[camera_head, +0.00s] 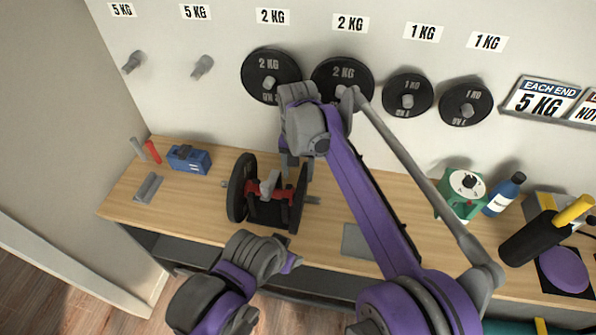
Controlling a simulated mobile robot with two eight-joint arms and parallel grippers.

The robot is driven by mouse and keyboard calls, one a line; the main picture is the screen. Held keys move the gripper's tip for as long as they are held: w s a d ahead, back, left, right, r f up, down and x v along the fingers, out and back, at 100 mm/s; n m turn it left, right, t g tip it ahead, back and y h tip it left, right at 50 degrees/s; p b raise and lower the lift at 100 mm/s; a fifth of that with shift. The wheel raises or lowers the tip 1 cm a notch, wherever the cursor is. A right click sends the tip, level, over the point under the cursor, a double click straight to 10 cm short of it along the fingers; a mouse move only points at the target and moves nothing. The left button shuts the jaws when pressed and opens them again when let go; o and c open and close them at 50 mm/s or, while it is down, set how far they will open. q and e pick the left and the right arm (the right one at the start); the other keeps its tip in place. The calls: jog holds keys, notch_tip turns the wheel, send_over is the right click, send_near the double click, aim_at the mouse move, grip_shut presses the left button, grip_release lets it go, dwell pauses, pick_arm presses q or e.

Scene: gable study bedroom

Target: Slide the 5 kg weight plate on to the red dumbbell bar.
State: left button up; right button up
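The red dumbbell bar (256,189) lies across a dark stand on the wooden bench in the camera_head view. One dark weight plate (238,188) stands at its left end. Another dark plate (299,198) stands upright at its right end, with a grey bar stub (313,200) showing beyond it. My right gripper (296,160) points down at this right plate's top rim; whether its fingers press on the rim is unclear. My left gripper (289,263) is low in front of the bench, its fingers not distinguishable. No size marking shows on either bench plate.
Both 5 KG pegs (202,66) are empty; 2 KG plates (270,76) and 1 KG plates (407,96) hang on the wall. A blue box (189,158) is at left.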

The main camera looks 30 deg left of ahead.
notch_tip(320, 180, up, 10)
jog(key=p, duration=0.1)
jog(key=shift+r, duration=0.2)
